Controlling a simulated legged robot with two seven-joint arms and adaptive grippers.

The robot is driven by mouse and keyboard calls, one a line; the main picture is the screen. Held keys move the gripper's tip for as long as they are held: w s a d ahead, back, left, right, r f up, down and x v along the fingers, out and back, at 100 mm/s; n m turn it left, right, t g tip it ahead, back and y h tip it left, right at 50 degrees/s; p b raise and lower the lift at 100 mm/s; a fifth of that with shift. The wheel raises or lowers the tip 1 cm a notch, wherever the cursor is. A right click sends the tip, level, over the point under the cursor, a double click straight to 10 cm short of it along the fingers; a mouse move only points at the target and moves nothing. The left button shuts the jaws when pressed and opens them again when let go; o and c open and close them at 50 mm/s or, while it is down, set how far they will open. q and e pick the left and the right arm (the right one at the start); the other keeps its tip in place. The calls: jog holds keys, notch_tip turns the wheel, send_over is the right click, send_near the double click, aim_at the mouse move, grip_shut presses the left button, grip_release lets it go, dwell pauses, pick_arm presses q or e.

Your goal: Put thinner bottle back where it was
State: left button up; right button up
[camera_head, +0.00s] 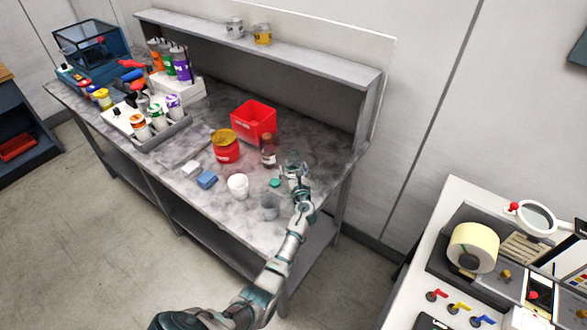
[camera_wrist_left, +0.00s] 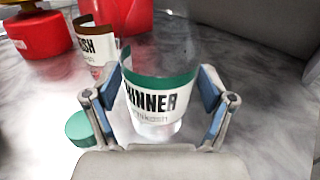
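The thinner bottle (camera_wrist_left: 160,98), clear with a green-and-white label, stands upright on the table in the left wrist view. In the head view it is partly behind my left gripper (camera_head: 295,178). In the wrist view the fingers of my left gripper (camera_wrist_left: 158,85) are spread on either side of the bottle, with nothing clearly pinched. The right finger shows a narrow gap to the bottle; contact on the left is hard to tell. A green cap (camera_wrist_left: 82,128) lies on the table beside the bottle; it also shows in the head view (camera_head: 275,183). My right gripper is out of view.
A brown-labelled bottle (camera_head: 268,150), a red can (camera_head: 226,148) and a red bin (camera_head: 254,122) stand nearby on the workbench (camera_head: 325,165). A white cup (camera_head: 238,186) and a clear cup (camera_head: 269,206) are near the front edge. A shelf (camera_head: 310,57) runs behind.

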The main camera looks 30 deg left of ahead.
pick_arm(q)
jog(key=shift+w+d, duration=0.15)
jog(key=shift+d, duration=0.3)
jog(key=shift+d+r, duration=0.3)
jog(key=shift+d, duration=0.25)
jog(key=v, duration=0.3)
jog(key=p+v, duration=0.1)
jog(key=v, duration=0.6)
jog(key=shift+s+a+f, duration=0.1)
jog(key=shift+s+a, duration=0.15)
jog(key=shift+s, duration=0.3)
jog(key=shift+s+d, duration=0.25)
jog(key=shift+d, duration=0.45)
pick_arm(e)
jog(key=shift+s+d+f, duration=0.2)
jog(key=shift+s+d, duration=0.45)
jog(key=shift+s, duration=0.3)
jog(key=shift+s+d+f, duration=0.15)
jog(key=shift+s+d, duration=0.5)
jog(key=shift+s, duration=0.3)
pick_arm(q)
jog(key=shift+a, duration=0.1)
